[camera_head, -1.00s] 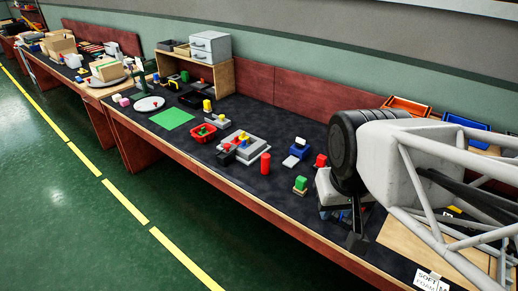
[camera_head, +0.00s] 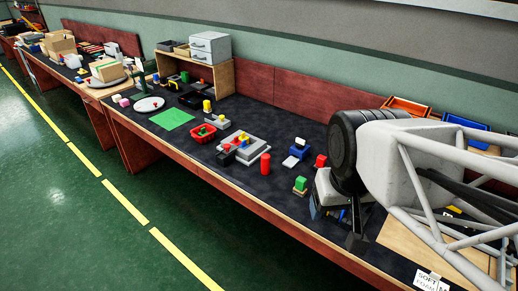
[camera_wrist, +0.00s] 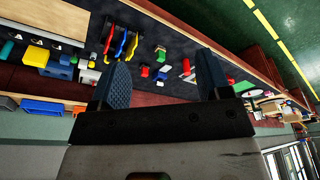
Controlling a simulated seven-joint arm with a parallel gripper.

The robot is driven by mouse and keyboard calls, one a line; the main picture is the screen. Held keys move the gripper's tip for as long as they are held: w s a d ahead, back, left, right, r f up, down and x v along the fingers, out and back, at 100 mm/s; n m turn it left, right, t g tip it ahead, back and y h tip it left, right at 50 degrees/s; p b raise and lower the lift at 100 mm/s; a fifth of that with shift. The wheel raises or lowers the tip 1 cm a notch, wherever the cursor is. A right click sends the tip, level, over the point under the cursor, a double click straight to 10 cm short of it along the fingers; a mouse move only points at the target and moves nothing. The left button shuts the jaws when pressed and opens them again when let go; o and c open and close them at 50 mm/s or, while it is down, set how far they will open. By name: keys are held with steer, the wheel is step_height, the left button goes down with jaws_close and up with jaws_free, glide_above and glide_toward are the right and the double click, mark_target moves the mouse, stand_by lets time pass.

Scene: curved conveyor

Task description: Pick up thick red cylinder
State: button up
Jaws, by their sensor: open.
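The thick red cylinder (camera_head: 265,163) stands upright on the dark table top in the head view, just right of a grey block assembly. An upright red shape between the fingers in the wrist view (camera_wrist: 186,67) looks like the same cylinder. My gripper (camera_wrist: 163,62) is open, with its two blue ribbed fingers wide apart and nothing held between them. In the head view it hangs at the right, clear of the cylinder. My own arm partly hides the gripper there.
A green and yellow block (camera_head: 300,185) stands between the cylinder and my gripper.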

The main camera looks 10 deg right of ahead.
steer(key=w+a+f+m+g+y, duration=0.1)
steer(key=w+a+f+m+y, duration=0.2)
steer(key=w, duration=0.6)
steer(key=w+f+m+y, duration=0.2)
steer(key=w+f+m, duration=0.15)
steer(key=w, duration=0.55)
steer(key=w+a+f+m+g+y, duration=0.1)
steer(key=w+a+f+m+y, duration=0.3)
steer(key=w, duration=0.6)
steer(key=m+t+y, duration=0.3)
steer(key=m+t, duration=0.3)
steer(key=m, duration=0.7)
glide_toward(265, 156)
steer(key=a+f, duration=0.2)
steer(key=shift+w+d+r, duration=0.15)
steer(key=shift+w+r, duration=0.05)
steer(key=shift+w, duration=0.3)
steer(key=shift+x, duration=1.25)
steer(key=shift+x, duration=2.65)
